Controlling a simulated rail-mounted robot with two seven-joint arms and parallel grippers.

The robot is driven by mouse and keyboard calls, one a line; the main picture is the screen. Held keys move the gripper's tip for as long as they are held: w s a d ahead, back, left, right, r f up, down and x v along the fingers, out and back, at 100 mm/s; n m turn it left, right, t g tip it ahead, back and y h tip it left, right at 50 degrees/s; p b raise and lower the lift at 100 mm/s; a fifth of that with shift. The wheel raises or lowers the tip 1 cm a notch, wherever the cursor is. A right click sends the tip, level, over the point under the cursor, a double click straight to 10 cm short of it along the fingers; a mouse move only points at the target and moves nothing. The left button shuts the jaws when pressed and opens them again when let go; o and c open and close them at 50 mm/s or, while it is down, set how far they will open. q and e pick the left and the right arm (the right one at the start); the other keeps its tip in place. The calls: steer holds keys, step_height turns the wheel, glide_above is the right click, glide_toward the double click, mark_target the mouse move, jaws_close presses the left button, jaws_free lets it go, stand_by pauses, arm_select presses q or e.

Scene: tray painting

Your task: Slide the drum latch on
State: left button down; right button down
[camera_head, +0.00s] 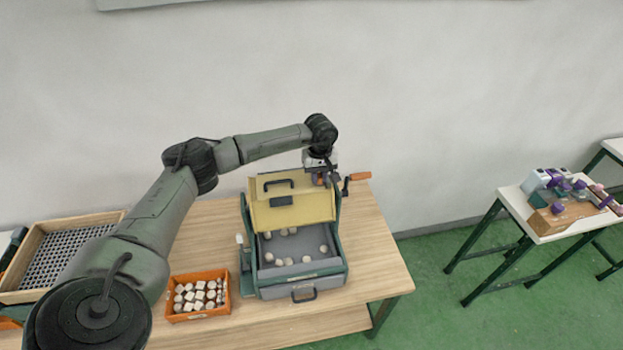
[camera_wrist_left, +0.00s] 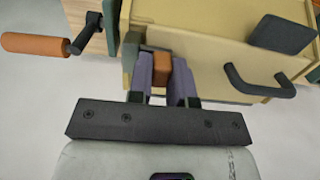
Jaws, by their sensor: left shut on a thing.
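The drum (camera_head: 290,207) is a yellow box in a green frame on the wooden table, with a dark handle on its lid. In the left wrist view its yellow side (camera_wrist_left: 200,30) fills the top, with the dark handle (camera_wrist_left: 258,85) at right. My left gripper (camera_head: 322,178) is at the drum's upper right corner. In the left wrist view its fingers (camera_wrist_left: 162,80) are shut on a small orange-brown block, which looks like the latch (camera_wrist_left: 160,75), against the drum's edge. The fingers hide part of the latch. My right gripper is in neither view.
A crank with an orange grip (camera_head: 358,176) sticks out right of the drum, close to my left gripper. A grey drawer (camera_head: 303,282) with several pale pieces lies below the drum. An orange bin (camera_head: 198,313) of pale pieces stands left. The table's right side is clear.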

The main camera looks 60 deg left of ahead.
mark_target(320, 175)
arm_select(q)
steer(key=c, duration=1.5)
jaws_free()
steer(key=shift+w, duration=0.1)
steer(key=shift+o, duration=1.4)
steer(key=shift+w+d, duration=0.1)
steer(key=shift+w, duration=0.05)
steer(key=shift+o, duration=0.9)
step_height(320, 175, up, 14)
steer(key=b, duration=0.2)
steer(key=shift+f, duration=0.1)
